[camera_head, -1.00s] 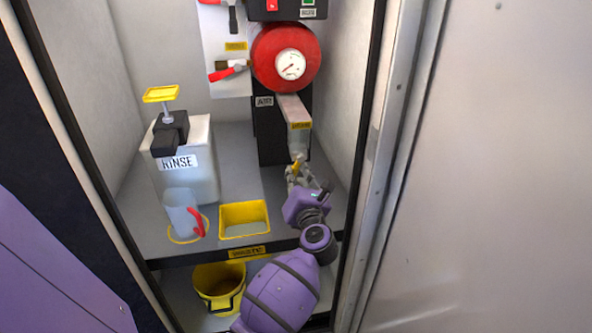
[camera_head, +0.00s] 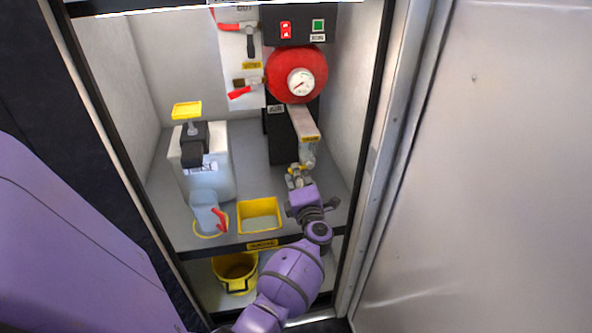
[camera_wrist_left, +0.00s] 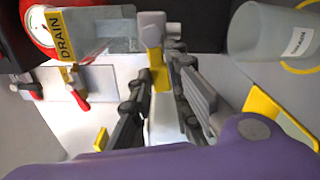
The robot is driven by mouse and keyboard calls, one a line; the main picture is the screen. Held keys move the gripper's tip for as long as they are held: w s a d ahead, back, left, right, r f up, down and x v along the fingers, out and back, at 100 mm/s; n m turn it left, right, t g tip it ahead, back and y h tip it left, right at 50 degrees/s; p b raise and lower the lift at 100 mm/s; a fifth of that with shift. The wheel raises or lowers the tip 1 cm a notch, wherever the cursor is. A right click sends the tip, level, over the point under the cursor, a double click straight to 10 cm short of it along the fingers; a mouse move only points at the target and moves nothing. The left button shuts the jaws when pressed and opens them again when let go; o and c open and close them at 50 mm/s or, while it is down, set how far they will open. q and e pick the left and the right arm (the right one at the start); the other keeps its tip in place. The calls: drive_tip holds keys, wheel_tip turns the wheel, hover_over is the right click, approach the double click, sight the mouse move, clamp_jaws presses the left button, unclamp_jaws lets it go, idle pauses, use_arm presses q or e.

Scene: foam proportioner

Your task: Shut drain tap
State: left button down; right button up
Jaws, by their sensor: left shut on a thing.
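The drain tap has a grey body (camera_wrist_left: 152,28) and a yellow lever (camera_wrist_left: 158,68) in the left wrist view. It sits at the end of the clear drain bowl (camera_wrist_left: 108,32), beside the yellow DRAIN label (camera_wrist_left: 66,40). My left gripper (camera_wrist_left: 157,72) is shut on the yellow lever, with one dark finger on each side. In the head view my left gripper (camera_head: 298,177) is just below the clear bowl (camera_head: 307,156), and it partly hides the tap. My right gripper is in neither view.
A red round tank with a gauge (camera_head: 300,82) is above the drain. A yellow tray (camera_head: 260,216), a jug (camera_head: 206,214) and a RINSE container (camera_head: 210,180) stand left of my arm. A yellow bucket (camera_head: 235,272) is below the shelf.

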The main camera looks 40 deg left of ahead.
use_arm(q)
drive_tip(key=shift+r+m+p, duration=0.2)
drive_tip(key=shift+m+p, duration=0.35)
drive_tip(key=shift+m, duration=0.1)
drive_tip(key=shift+r+m+p, duration=0.2)
drive_tip(key=shift+m+p, duration=0.3)
drive_tip(key=shift+m, duration=0.15)
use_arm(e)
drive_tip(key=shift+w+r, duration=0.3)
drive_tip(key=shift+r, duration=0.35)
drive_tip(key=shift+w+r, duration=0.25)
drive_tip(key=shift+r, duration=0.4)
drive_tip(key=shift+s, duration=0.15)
use_arm(q)
drive_tip(key=c, duration=1.6)
unclamp_jaws()
drive_tip(key=shift+c, duration=0.2)
drive_tip(key=v, duration=1.2)
